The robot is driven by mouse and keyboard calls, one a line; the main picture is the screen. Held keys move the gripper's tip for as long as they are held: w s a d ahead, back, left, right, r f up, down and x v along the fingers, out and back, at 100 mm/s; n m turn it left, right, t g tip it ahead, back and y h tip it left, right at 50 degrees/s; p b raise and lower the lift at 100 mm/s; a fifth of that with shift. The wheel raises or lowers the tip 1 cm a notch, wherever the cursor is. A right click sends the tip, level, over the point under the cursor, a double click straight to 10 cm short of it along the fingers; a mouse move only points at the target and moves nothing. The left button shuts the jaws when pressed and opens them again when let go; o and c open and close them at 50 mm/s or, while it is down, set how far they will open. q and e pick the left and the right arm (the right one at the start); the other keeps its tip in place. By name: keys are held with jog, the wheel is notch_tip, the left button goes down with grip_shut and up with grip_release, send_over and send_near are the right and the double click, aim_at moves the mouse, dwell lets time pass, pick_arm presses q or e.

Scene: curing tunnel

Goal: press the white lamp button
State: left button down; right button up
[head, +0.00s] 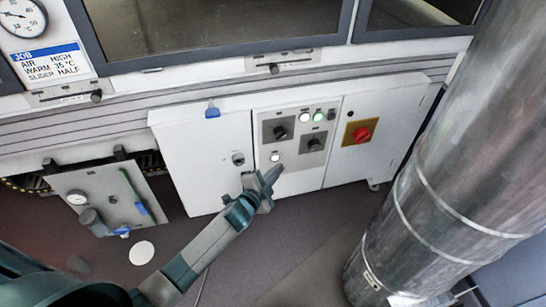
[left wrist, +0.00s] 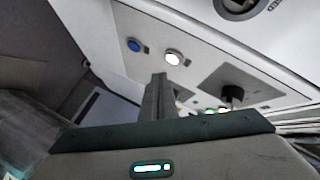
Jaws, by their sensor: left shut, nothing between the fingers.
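The white lamp button (head: 275,157) sits low on the panel of the white cabinet, bright white on its face. It also shows in the left wrist view (left wrist: 173,57), just beyond and slightly right of my fingertips. My left gripper (head: 272,174) is shut and empty, its tip just below the button in the head view. The closed fingers (left wrist: 158,82) point up toward the panel in the wrist view. A gap shows between fingertips and button there; the exact distance cannot be told. My right gripper is not in view.
A blue button (left wrist: 134,45) is beside the white one. Black knobs (head: 280,132), a white lamp (head: 304,117) and a green lamp (head: 317,116) are above. A red knob (head: 362,134) is at the right. A large metal pipe (head: 440,160) stands at the right.

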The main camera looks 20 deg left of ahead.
pick_arm(q)
jog(key=shift+s+d+p, duration=0.2)
jog(key=shift+s+d, duration=0.3)
jog(key=shift+s, duration=0.25)
jog(key=shift+s+d+p, duration=0.2)
jog(key=shift+s+d, duration=0.3)
jog(key=shift+s, duration=0.25)
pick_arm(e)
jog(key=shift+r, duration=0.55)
